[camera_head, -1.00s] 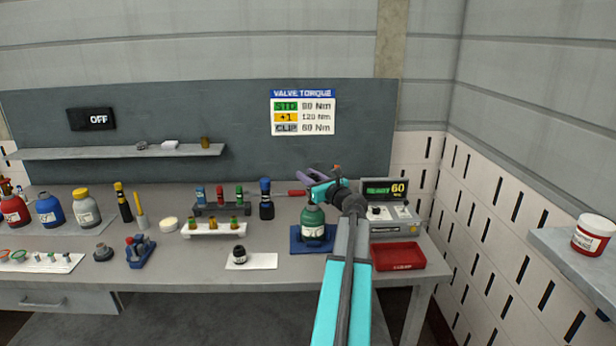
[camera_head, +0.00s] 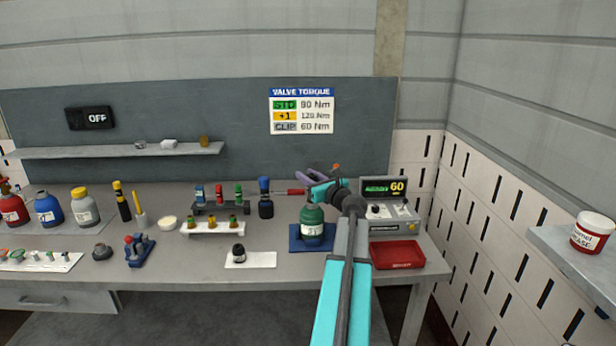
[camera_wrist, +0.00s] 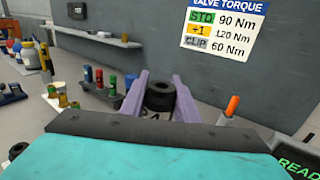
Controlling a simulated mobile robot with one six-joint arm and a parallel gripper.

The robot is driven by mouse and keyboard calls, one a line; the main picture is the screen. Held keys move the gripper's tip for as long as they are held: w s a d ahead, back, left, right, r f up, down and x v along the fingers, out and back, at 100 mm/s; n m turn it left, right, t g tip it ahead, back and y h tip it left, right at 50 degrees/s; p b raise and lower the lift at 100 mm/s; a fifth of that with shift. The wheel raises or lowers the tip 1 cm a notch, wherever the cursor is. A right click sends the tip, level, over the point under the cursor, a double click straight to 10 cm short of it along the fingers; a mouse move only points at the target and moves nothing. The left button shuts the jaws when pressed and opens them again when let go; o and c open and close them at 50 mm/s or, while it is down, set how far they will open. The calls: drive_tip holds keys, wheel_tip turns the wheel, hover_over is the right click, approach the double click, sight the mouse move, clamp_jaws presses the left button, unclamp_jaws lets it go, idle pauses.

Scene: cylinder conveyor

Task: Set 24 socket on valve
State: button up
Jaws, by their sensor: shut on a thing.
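The green gas cylinder (camera_head: 312,222) stands upright on a blue mat at the right of the bench. My gripper (camera_head: 314,179) is over its top in the head view. In the wrist view my gripper (camera_wrist: 160,92) has its two purple fingers on either side of a black round socket (camera_wrist: 160,96), shut on it. A pale patch with dark marks shows just below the socket, too cut off to read for sure. The cylinder's valve is hidden behind my gripper, so I cannot tell whether the socket touches it.
A torque unit (camera_head: 388,222) with a screen showing 60 and a red tray (camera_head: 398,255) stand to the right. A tall blue-topped black tool (camera_head: 265,198), a red-handled tool (camera_head: 296,191) and racks of small sockets (camera_head: 214,228) are left. A dark piece (camera_head: 238,253) sits on a white card.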

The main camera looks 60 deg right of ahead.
drive_tip(key=shift+f+b, duration=1.3)
drive_tip(key=shift+f, duration=0.75)
idle(0.5)
drive_tip(key=o, duration=1.2)
drive_tip(key=shift+r, duration=0.15)
drive_tip(key=shift+r+p, duration=2.45)
drive_tip(key=shift+r, duration=0.45)
drive_tip(key=shift+r, duration=0.1)
